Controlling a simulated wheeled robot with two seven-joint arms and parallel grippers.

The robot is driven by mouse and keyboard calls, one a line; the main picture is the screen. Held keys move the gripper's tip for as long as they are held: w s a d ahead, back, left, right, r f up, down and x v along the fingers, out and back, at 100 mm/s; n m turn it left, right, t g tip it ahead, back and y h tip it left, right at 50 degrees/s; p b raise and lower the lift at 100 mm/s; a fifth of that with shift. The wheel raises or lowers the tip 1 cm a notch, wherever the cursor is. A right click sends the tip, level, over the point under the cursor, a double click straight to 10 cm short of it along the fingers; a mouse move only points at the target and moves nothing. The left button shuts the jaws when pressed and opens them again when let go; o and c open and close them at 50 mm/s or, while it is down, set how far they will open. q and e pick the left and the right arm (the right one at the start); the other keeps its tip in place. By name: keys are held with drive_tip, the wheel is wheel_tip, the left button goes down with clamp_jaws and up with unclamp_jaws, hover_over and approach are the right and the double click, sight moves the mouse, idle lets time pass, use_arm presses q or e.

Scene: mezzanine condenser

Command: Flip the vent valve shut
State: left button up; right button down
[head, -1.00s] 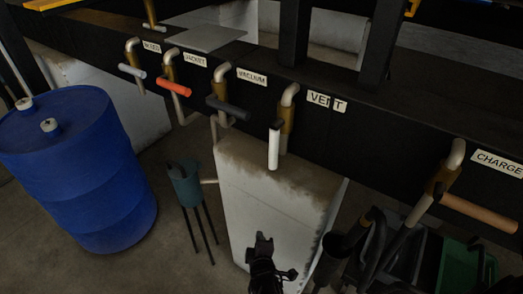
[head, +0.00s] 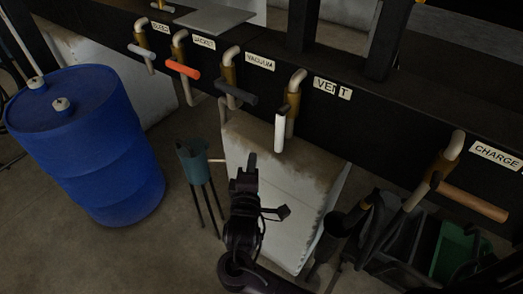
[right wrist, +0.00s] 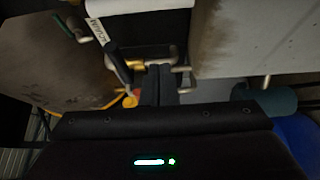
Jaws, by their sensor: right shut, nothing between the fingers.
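The vent valve has a brass body (head: 292,106) with a bent pale pipe on top. It sits on the black beam beside the VENT label (head: 332,89). Its white handle (head: 280,132) points downward in the head view. My right gripper (head: 247,164) is below and left of that handle, apart from it, with its fingers shut and empty. The shut fingers (right wrist: 159,84) also show in the right wrist view, with pipes and a dark handle just beyond them. My left gripper is not in view.
The VACUUM valve's dark handle (head: 235,93) is close on the left, then the orange JACKET handle (head: 183,68). The CHARGE valve's tan handle (head: 472,202) is at right. A pale block (head: 290,190) stands below, with a blue drum (head: 90,145) at left.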

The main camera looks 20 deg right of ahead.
sight(282, 129)
drive_tip(key=w+d+p, duration=0.3)
drive_tip(key=w+d, duration=0.3)
drive_tip(key=shift+d+p, duration=0.25)
drive_tip(key=shift+p, duration=0.15)
drive_tip(key=shift+f, duration=0.1)
drive_tip(key=shift+w, duration=0.1)
